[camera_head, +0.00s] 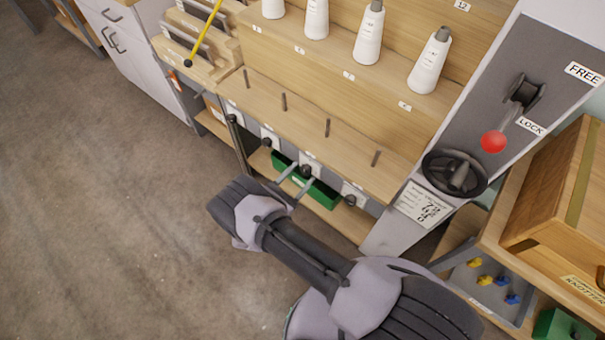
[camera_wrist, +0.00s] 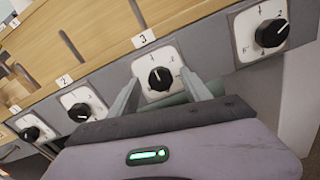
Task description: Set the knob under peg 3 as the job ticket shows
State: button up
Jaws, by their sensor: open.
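The knob under peg 3 (camera_wrist: 160,79) is black on a white dial plate, below the label "3" (camera_wrist: 143,38). Its pale pointer line looks roughly upward, but the dial numbers are too small to read surely. My gripper (camera_wrist: 161,86) is open, with one finger on each side of this knob; I cannot tell whether they touch it. In the head view, my gripper (camera_head: 295,180) reaches toward the knob row, beside the knob (camera_head: 306,170). The job ticket (camera_head: 424,204) hangs on the grey post at right, with handwritten figures I cannot read surely.
A neighbouring knob (camera_wrist: 271,33) is at right, and another (camera_wrist: 80,112) at left. A green box (camera_head: 321,194) sits on the shelf below. A red-tipped lever (camera_head: 493,142) and a black handwheel (camera_head: 454,174) are at right.

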jog(key=shift+w+d, duration=0.4)
jog(key=shift+w, duration=0.1)
jog(key=shift+c, duration=0.5)
grip_shut()
jog(key=shift+m, duration=0.3)
